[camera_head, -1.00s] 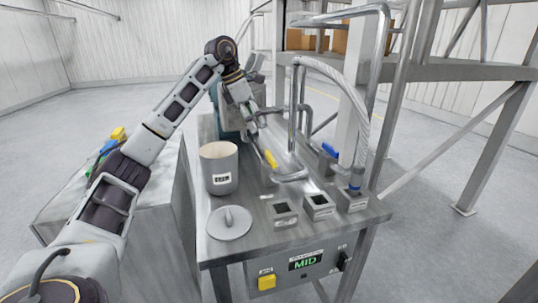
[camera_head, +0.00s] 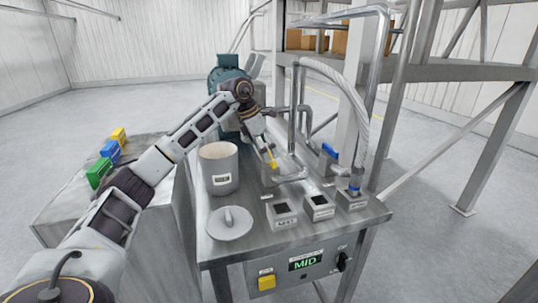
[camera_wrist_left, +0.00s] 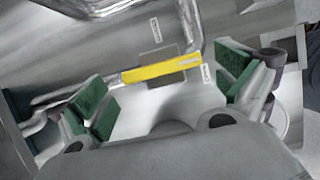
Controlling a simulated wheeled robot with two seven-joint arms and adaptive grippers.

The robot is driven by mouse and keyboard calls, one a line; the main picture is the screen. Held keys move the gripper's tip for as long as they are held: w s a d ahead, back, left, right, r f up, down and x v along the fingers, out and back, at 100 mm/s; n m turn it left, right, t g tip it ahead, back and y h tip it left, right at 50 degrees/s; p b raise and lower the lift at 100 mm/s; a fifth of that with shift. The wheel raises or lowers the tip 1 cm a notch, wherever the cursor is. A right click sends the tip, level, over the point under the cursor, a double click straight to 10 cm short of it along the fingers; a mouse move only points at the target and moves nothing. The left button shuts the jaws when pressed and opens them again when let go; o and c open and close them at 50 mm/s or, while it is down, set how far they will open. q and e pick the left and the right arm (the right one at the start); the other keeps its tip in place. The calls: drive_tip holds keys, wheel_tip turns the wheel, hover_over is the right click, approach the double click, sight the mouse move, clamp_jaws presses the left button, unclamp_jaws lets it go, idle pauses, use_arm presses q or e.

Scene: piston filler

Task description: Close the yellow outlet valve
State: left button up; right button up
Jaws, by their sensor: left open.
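The yellow outlet valve handle (camera_head: 273,161) is a narrow bar on the pipework in the middle of the metal table. It also shows in the left wrist view (camera_wrist_left: 162,69), slanting across the space between the fingers. My left gripper (camera_head: 267,148) is at the handle, coming down from above and behind it. In the left wrist view the gripper (camera_wrist_left: 164,86) is open, with green pads on either side of the handle and visible gaps to both ends. The fingertips are small and partly hidden in the head view. My right gripper is not in view.
A grey pot (camera_head: 219,170) and its lid (camera_head: 229,223) stand left of the valve. A blue handle (camera_head: 329,151) and hose (camera_head: 347,100) are to the right. Square sockets (camera_head: 283,209) line the front. The control box (camera_head: 300,270) reads MID. Coloured blocks (camera_head: 109,149) sit on the left.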

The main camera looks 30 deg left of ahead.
use_arm(q)
drive_tip(key=shift+x, duration=1.1)
drive_tip(key=c, duration=0.8)
